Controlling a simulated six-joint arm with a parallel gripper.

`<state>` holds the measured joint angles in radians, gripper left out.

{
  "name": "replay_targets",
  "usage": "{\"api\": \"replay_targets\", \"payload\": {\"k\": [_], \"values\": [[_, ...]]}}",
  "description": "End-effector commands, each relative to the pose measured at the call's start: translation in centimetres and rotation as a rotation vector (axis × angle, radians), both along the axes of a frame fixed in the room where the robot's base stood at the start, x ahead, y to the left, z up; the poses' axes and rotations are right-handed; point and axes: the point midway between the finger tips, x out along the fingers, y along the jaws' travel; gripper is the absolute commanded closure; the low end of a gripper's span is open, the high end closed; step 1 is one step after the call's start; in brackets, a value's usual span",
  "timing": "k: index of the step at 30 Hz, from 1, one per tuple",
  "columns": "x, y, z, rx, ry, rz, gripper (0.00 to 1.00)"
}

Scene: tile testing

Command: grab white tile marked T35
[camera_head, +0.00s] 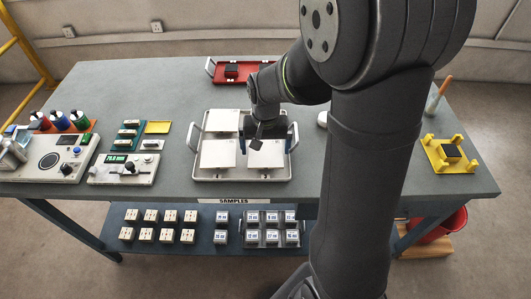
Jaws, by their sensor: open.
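White square tiles lie in a pale tray (197,172) on the bench: one at the back left (220,120), one at the front left (216,153) and one at the front right (266,157). The marks on them are too small to read, so I cannot tell which is T35. My gripper (268,141) is open above the right half of the tray, just behind the front-right tile and partly over it. I cannot tell whether it touches the tile. My gripper and arm hide the tray's back-right part.
A red tray (228,79) with dark blocks stands at the back. Instruments (124,169) and bottles (60,121) fill the left side. A yellow fixture (450,152) stands at the right. Several small blocks (150,216) sit on the lower shelf. The bench is clear behind the instruments.

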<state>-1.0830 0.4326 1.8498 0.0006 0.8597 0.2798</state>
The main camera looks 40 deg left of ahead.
Motion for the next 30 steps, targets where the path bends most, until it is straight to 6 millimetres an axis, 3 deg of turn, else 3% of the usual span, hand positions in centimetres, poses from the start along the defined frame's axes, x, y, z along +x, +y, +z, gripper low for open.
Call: {"api": "replay_targets", "payload": {"k": [6,12,23,30], "values": [[0.0,0.0,-0.1,0.001,-0.001,0.000,0.00],[0.0,0.0,-0.1,0.001,-0.001,0.000,0.37],[0.0,0.1,0.5,0.003,-0.001,0.000,0.38],[0.1,0.1,3.8,0.006,-0.003,0.000,0.38]]}}
